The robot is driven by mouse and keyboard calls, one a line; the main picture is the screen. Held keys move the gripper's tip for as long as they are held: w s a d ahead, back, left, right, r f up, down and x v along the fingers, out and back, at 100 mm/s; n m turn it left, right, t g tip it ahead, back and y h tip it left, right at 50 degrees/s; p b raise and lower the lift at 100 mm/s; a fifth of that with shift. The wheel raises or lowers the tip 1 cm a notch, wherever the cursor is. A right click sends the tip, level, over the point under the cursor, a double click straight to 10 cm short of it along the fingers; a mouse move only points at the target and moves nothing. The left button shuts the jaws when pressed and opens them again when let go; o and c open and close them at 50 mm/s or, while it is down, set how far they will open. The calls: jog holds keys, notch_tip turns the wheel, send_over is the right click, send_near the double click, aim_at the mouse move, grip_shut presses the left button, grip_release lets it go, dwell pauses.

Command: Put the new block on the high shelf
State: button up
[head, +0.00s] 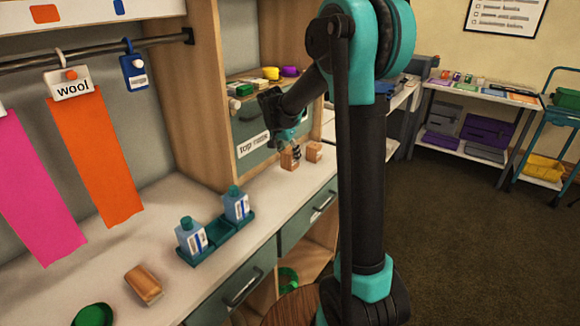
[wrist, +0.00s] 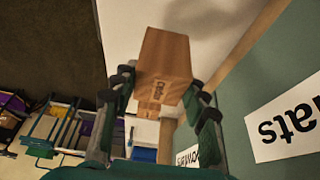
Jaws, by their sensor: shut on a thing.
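My gripper (head: 289,146) is shut on a wooden block (head: 290,161) at the counter, in front of the drawer with the "top mats" label. In the wrist view the held block (wrist: 164,55) sits between the two fingers (wrist: 160,85), with small dark print that I cannot read. I cannot tell whether it touches the counter. A second wooden block (head: 314,152) stands just right of it; its print does not show. A cabinet top (head: 262,88) above the labelled drawer holds small coloured things; a white shelf (head: 95,14) crosses the upper left.
A teal tray (head: 218,244) with two blue bottles (head: 236,204) stands on the counter (head: 150,215). A wood-backed brush (head: 143,284) lies in front. A rail (head: 100,51) carries pink and orange cloths. A side table (head: 470,90) stands across the open floor.

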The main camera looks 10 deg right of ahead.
aim_at(290, 166)
jog(key=shift+f, duration=2.7)
jog(key=o, duration=1.2)
jog(key=shift+f, duration=0.1)
